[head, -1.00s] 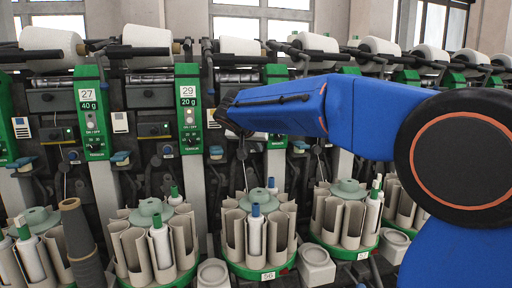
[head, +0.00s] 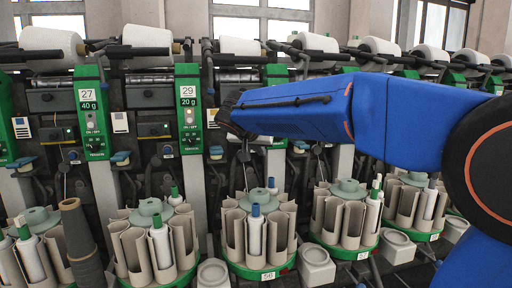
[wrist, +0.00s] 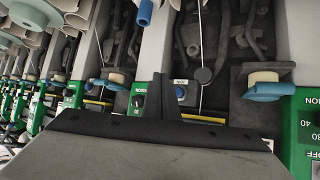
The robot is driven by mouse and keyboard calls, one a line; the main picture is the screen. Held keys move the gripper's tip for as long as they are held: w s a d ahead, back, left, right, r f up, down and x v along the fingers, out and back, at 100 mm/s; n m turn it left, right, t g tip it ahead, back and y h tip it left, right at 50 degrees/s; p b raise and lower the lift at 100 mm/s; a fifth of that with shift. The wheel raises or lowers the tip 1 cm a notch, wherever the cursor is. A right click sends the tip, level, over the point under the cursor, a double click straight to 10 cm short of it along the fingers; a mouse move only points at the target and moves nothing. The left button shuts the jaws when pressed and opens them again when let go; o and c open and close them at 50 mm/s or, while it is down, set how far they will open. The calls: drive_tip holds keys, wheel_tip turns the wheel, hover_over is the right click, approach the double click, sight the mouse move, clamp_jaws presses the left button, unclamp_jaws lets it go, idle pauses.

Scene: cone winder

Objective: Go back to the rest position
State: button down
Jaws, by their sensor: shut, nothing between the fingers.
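My blue arm reaches in from the right across the front of the cone winder in the head view. Its dark end is in front of the winding unit right of number 29, and the fingers cannot be made out there. In the wrist view my gripper (wrist: 165,92) shows as a narrow dark pair of fingers, shut together, with nothing held. It points at the green and grey panels of the machine and appears apart from them.
Round bobbin magazines (head: 262,272) with grey pockets stand in a row below. White yarn cones (head: 147,37) lie along the top. Green panels (head: 188,108) carry numbers and knobs. A dark cone (head: 80,245) stands at lower left. Blue-tipped parts (wrist: 268,91) lie close in the wrist view.

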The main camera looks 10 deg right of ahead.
drive_tip(key=s+d+f+n+g, duration=0.1)
drive_tip(key=s+d+f, duration=0.15)
drive_tip(key=s, duration=0.25)
drive_tip(key=s+d+f+g, duration=0.1)
drive_tip(key=s+d+f, duration=0.15)
drive_tip(key=s, duration=0.25)
drive_tip(key=s+d+f+n+y, duration=0.1)
drive_tip(key=s+f+y, duration=0.1)
drive_tip(key=s+f, duration=0.4)
drive_tip(key=s+f+n+g+y, duration=0.1)
drive_tip(key=s+f, duration=0.6)
drive_tip(key=s, duration=0.8)
drive_tip(key=s+d+f+n+g+y, duration=0.1)
drive_tip(key=s+f+n+y, duration=0.1)
drive_tip(key=s+f, duration=0.5)
drive_tip(key=s+n, duration=0.1)
drive_tip(key=s, duration=0.2)
drive_tip(key=shift+s+d+y, duration=0.15)
drive_tip(key=shift+d+y, duration=0.15)
drive_tip(key=shift+d, duration=0.05)
